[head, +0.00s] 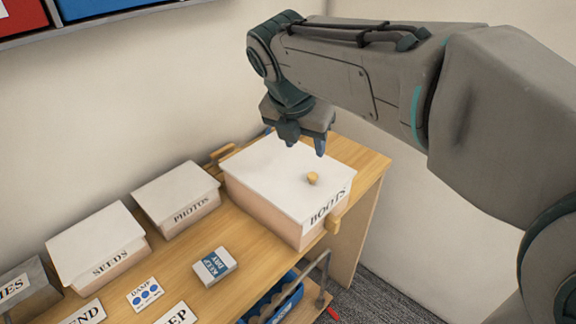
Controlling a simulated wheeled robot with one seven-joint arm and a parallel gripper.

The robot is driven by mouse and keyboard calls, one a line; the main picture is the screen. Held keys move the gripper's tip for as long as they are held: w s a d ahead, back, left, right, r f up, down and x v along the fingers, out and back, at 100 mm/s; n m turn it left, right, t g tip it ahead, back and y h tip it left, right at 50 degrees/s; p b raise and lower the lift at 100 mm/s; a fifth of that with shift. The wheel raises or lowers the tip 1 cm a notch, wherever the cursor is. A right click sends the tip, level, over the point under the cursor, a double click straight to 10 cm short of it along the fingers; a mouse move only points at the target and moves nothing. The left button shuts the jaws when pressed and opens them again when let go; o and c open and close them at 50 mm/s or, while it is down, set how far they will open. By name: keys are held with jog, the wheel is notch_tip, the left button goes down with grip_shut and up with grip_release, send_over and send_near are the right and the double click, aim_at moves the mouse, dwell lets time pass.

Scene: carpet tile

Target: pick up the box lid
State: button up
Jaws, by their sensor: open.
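A white box lid (272,165) with a small wooden knob (312,178) lies closed on the large box marked BOOTS (272,208), at the right end of the wooden bench. My gripper (304,147) points down, open and empty, over the back part of this lid, behind the knob in the picture. The gap between the fingertips and the lid is hard to judge. The gripper hides part of the lid's back edge.
White-lidded boxes marked PHOTOS (177,190) and SEEDS (96,240) stand to the left. A KEEP DRY packet (214,266) and several label cards lie in front. A blue crate (285,299) sits below, by a metal rail. Walls close in behind and right.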

aim_at(312, 175)
jog(key=x, duration=1.3)
jog(key=shift+w+f, duration=0.1)
jog(key=shift+f, duration=0.05)
grip_shut()
